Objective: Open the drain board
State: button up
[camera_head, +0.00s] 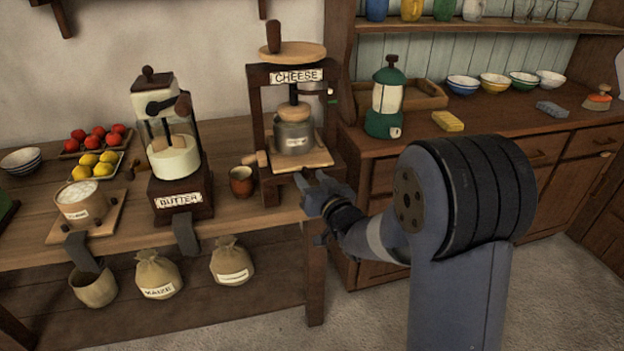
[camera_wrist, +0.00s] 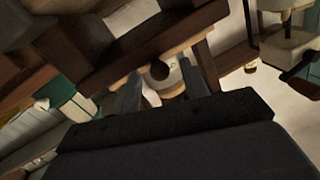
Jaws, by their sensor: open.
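The cheese press (camera_head: 296,76), a dark wooden frame with a "CHEESE" label, stands on the right end of the wooden table. A metal pot (camera_head: 292,137) sits in it on a pale wooden board (camera_head: 316,159), which looks like the drain board. My gripper (camera_head: 312,181) is open just in front of this board's front edge. In the wrist view, a dark round knob (camera_wrist: 160,70) shows between the open fingers of my gripper (camera_wrist: 162,84). The knob's link to the board is hard to see. I see no contact.
A brown cup (camera_head: 241,182) and a butter churn (camera_head: 178,160) stand left of the press. Sacks (camera_head: 158,277) lie on the shelf below. The floor in front is clear.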

grip_shut()
dwell(0.5)
